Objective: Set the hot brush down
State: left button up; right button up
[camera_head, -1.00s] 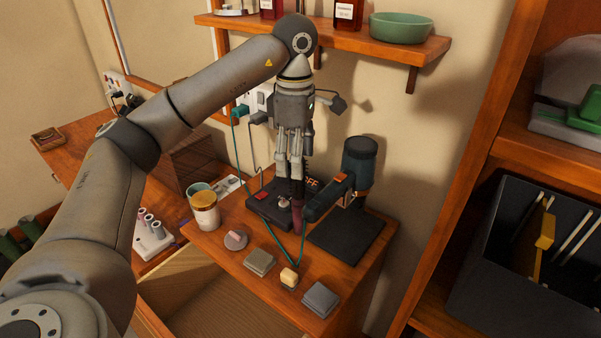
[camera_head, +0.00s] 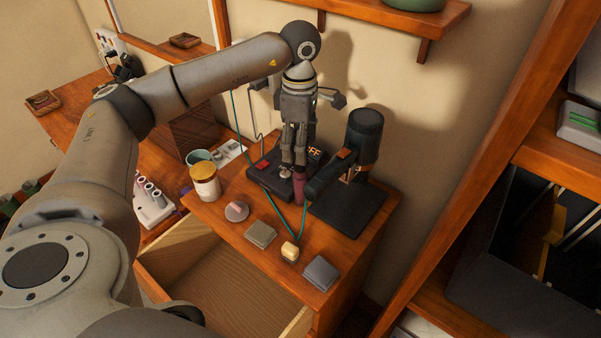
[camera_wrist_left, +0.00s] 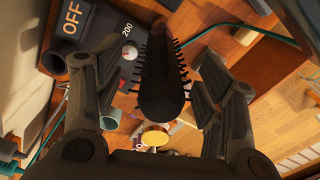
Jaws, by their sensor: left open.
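The hot brush stands roughly upright on the small wooden cabinet top, its maroon handle (camera_head: 299,187) low and its black bristled barrel (camera_wrist_left: 163,85) up. My left gripper (camera_head: 294,158) points down over it. The fingers are open, one on each side of the barrel, with gaps showing in the left wrist view. The handle is beside a black control box (camera_head: 258,177) marked OFF, with a red switch and a dial. I cannot tell exactly what the handle's lower end touches. My right gripper is not in view.
A dark hair dryer (camera_head: 366,130) stands on a black base (camera_head: 352,212) close to the right of the brush. A lidded jar (camera_head: 205,182), a round pad and several small blocks sit on the cabinet. A teal cord crosses the top. An open drawer (camera_head: 225,270) juts out in front.

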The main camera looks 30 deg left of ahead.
aim_at(300, 171)
pick_arm(q)
jog(key=shift+s+f, duration=0.1)
jog(key=shift+f, duration=0.85)
jog(key=shift+a+f, duration=0.1)
jog(key=shift+f, duration=0.1)
jog(key=shift+c, duration=0.9)
jog(key=c, duration=0.5)
grip_shut()
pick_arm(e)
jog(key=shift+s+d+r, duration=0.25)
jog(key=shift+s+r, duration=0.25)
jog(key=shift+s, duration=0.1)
